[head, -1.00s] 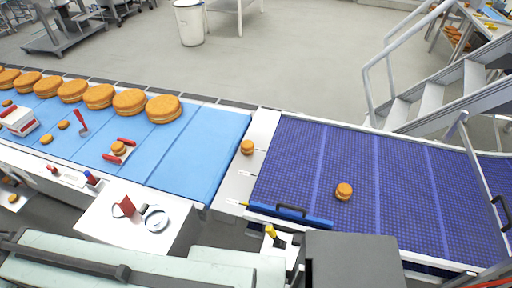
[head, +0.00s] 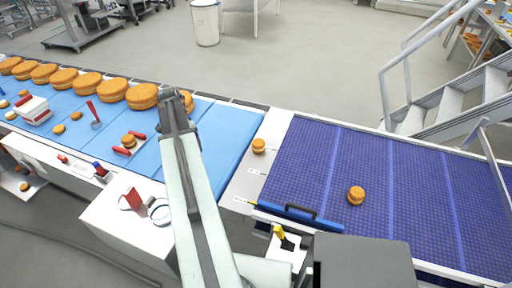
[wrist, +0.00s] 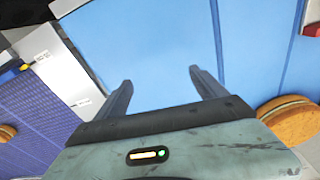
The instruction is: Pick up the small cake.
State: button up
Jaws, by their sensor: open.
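Several small round orange cakes are in the head view. One small cake (head: 258,146) sits on the white strip between the two belts. Another small cake (head: 356,195) sits on the dark blue belt (head: 410,215). A third small cake (head: 128,141) sits between red pieces on the light blue belt (head: 225,130). My gripper (wrist: 160,78) is open and empty above bare light blue surface in the wrist view. In the head view my arm hides its fingertips. Part of a cake (wrist: 6,132) shows at the wrist view's left edge.
Large filled rounds (head: 142,97) line the far side of the light blue belt; one (wrist: 292,120) is right of my gripper in the wrist view. A blue bar with a dark handle (head: 300,212) lies along the dark blue belt's near edge. Metal stairs (head: 450,100) stand at right.

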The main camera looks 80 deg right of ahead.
jog(key=s+d+m, duration=0.5)
jog(key=s+d, duration=0.4)
jog(key=s, duration=0.5)
jog(key=m, duration=0.3)
send_over(259, 142)
jog(key=shift+w+a+f+g+b, duration=0.4)
jog(key=shift+f+b, duration=0.05)
jog(key=shift+f, duration=0.15)
jog(key=f+b, duration=0.5)
jog(key=d+f+b, duration=0.1)
jog(key=f+b, duration=0.2)
jog(key=shift+s, duration=0.35)
jog(key=shift+r, duration=0.2)
jog(key=c, duration=0.9)
